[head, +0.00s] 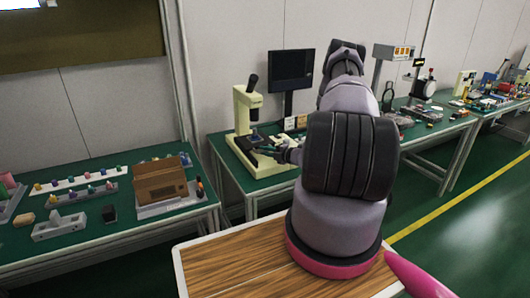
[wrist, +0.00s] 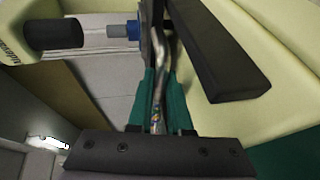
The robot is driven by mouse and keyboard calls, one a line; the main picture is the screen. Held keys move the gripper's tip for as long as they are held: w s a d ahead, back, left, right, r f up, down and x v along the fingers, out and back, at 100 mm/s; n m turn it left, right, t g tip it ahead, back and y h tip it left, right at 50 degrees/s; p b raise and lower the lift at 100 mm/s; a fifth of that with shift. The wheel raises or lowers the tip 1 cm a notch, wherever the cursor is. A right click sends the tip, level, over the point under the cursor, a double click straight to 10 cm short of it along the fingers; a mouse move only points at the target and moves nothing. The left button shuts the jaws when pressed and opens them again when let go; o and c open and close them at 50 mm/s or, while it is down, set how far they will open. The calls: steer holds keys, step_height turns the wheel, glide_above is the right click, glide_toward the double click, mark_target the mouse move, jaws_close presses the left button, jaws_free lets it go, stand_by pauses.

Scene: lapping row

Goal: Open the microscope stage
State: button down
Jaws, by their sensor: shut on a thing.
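The cream microscope (head: 243,110) stands on the green bench, with a black eyepiece tube tilted at its top. Its dark stage (head: 250,143) sits low on the base. My gripper (head: 268,153) is at the right side of the stage, partly hidden by my arm. In the wrist view my gripper (wrist: 158,85) is shut on a thin, bent metal piece (wrist: 161,60), which looks like a stage handle. A black slab (wrist: 222,50), probably part of the stage, lies just right of it. Cream microscope body shows around them. The exact contact is hard to see.
A black cylinder with a blue collar (wrist: 75,34) juts in at the wrist view's upper left. A dark monitor (head: 291,70) stands behind the microscope. A left bench holds a brown box (head: 160,180) and small parts. My arm hides the bench's middle.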

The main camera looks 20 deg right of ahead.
steer(key=s, duration=1.1)
steer(key=shift+s+d+f, duration=0.1)
steer(key=shift+s+d, duration=0.1)
steer(key=c, duration=0.8)
jaws_free()
steer(key=shift+c, duration=0.2)
steer(key=v, duration=1)
steer(key=shift+s+d+r, duration=0.2)
steer(key=shift+s, duration=0.15)
